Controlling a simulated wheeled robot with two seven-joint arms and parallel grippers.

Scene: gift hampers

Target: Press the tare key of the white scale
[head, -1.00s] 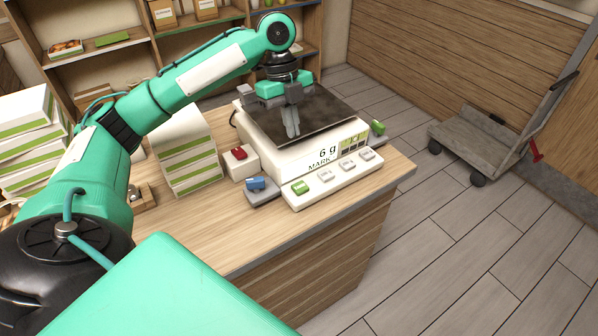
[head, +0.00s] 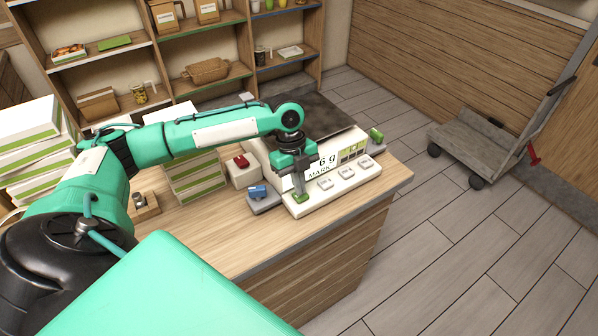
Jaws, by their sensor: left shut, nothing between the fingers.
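The white scale (head: 333,192) stands on the wooden counter, with a dark weighing plate (head: 325,115) and a display (head: 325,163) that reads "6 g". Along its front ledge are a green key (head: 301,198) at the left end and three white keys (head: 347,172) to its right. No key label is readable. My left gripper (head: 299,188) is shut and empty. It points down at the green key, its tips at or just above it; I cannot tell whether they touch. It hides part of the key and scale front. My right gripper is not in view.
Left of the scale are a box with a red button (head: 241,161) and a grey one with a blue button (head: 258,191). White and green boxes (head: 194,178) are stacked beside them. A green knob (head: 376,135) is at the scale's right. A cart (head: 470,145) stands on the floor.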

